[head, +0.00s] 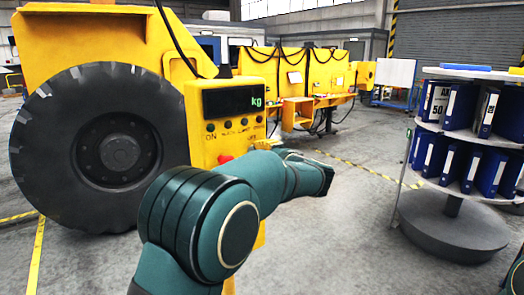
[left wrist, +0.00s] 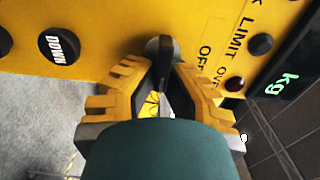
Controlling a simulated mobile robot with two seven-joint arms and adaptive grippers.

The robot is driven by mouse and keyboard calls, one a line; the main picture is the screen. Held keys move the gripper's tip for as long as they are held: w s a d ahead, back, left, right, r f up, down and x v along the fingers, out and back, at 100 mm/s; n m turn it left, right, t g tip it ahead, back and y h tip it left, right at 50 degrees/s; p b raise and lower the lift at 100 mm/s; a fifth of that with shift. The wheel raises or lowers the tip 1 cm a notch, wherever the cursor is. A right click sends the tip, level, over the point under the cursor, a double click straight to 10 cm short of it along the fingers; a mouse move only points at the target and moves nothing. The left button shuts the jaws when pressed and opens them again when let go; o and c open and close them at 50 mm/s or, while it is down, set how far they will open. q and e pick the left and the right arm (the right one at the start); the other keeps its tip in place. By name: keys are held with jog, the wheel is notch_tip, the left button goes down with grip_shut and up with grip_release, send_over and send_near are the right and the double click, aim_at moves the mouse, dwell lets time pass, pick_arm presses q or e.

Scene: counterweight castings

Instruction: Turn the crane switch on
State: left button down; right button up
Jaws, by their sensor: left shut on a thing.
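The yellow crane control box (head: 205,130) stands at the centre of the head view, with a lit kg display (head: 237,101). In the left wrist view its face shows a dark switch lever (left wrist: 165,48), the crane switch, beside the printed word OFF. My left gripper (left wrist: 163,80) is shut on this lever, with a yellow ridged finger on each side. In the head view my left gripper (head: 264,144) is mostly hidden behind my own teal arm. The lever is hidden there. My right gripper is not in view.
A black DOWN button (left wrist: 59,46) and small dark knobs (left wrist: 261,44) sit near the lever. A red button (head: 225,158) shows on the box. A large tyre (head: 50,150) stands left, a round binder shelf (head: 455,190) right. Open floor (head: 350,200) lies between box and shelf.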

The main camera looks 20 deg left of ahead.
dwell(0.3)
pick_arm(q)
jog(key=c, duration=1)
grip_release()
jog(key=shift+a, duration=0.15)
jog(key=shift+c, duration=0.2)
jog(key=shift+d, duration=0.2)
jog(key=v, duration=1.1)
jog(key=shift+s+d, duration=0.25)
jog(key=shift+s, duration=0.1)
